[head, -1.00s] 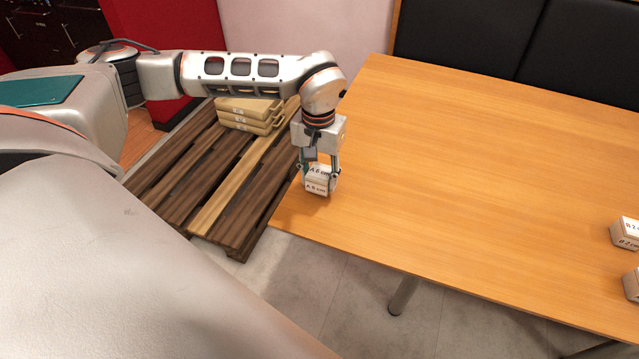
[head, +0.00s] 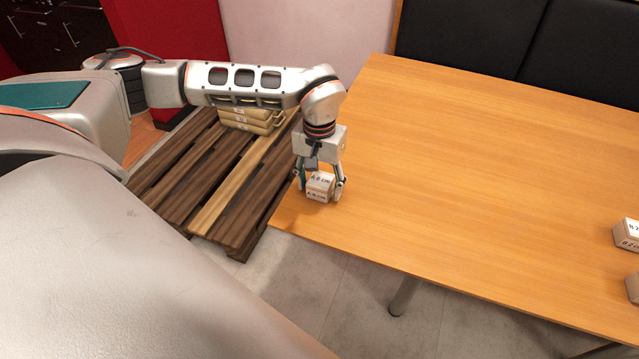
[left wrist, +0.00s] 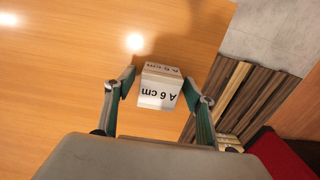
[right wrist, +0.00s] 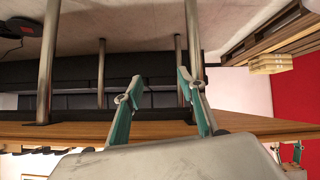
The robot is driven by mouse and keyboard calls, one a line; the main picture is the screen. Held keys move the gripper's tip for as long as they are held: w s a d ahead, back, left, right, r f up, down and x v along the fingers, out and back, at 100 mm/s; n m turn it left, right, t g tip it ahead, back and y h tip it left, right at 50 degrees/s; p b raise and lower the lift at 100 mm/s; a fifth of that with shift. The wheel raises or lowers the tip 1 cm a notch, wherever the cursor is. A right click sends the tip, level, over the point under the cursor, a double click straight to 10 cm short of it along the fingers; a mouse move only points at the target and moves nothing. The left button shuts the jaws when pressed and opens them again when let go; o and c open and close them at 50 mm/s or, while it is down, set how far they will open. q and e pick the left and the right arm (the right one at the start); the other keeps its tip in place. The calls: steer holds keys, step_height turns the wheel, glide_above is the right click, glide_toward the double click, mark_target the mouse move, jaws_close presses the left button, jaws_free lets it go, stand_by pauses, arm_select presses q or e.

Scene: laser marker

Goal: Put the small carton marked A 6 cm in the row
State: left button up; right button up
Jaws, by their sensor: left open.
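The small white carton marked A 6 cm (head: 319,194) sits upright near the left corner of the wooden table (head: 470,190). My left gripper (head: 321,189) points down over it, open, with one finger on each side and a gap showing. In the left wrist view the carton (left wrist: 159,90) lies between the spread fingertips (left wrist: 160,85), its label upside down. My right gripper (right wrist: 160,80) is open and empty in the right wrist view; it is outside the head view.
A carton marked B 2 cm (head: 628,235) and another carton (head: 632,288), partly cut off, stand at the table's right. A wooden pallet (head: 205,185) with stacked tan packs (head: 245,120) is left of the table. The table's middle is clear. Black seat backs (head: 470,35) line the far side.

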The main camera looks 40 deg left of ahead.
mark_target(319, 182)
arm_select(q)
step_height(319, 182, up, 12)
steer(key=p, duration=0.2)
steer(key=shift+r, duration=0.15)
arm_select(e)
steer(key=shift+w+a+r, duration=0.15)
steer(key=shift+a+r, duration=0.05)
steer(key=shift+r, duration=0.55)
arm_select(q)
steer(key=shift+s, duration=0.1)
